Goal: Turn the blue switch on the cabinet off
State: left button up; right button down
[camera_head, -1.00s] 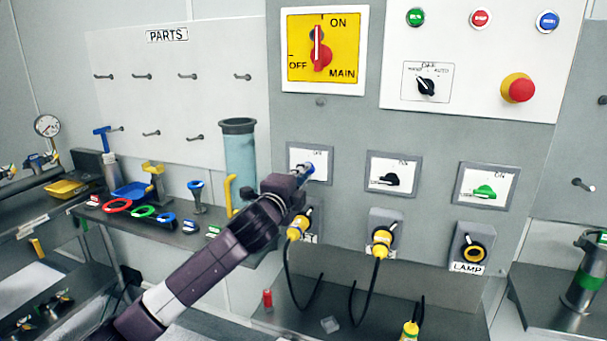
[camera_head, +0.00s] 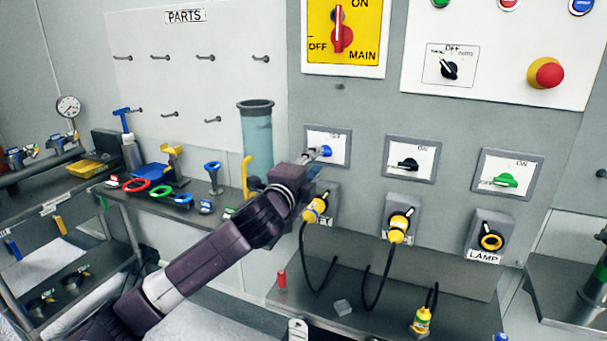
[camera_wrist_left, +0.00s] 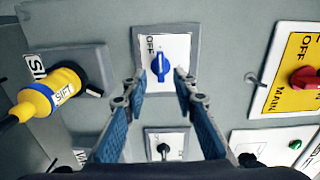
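The blue switch (camera_head: 326,151) sits on a white plate in a grey frame, at the left of a row of three cabinet switches. In the left wrist view the blue switch (camera_wrist_left: 160,67) is at upper middle, its knob lengthwise up and down the picture, with the word OFF at its upper left. My left gripper (camera_head: 312,160) is just in front of and left of the switch in the head view. In the left wrist view, the left gripper (camera_wrist_left: 157,84) is open and empty, one finger on each side of the knob and apart from it. My right gripper is not seen.
A yellow plug (camera_head: 314,210) with a black cable is below the blue switch, close to my left arm. A black switch (camera_head: 408,164) and a green switch (camera_head: 505,180) are to the right. The red main switch (camera_head: 341,38) is above. A blue tube (camera_head: 256,140) stands left.

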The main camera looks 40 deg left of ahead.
pick_arm(q)
jog(key=v, duration=0.8)
jog(key=shift+a, duration=0.1)
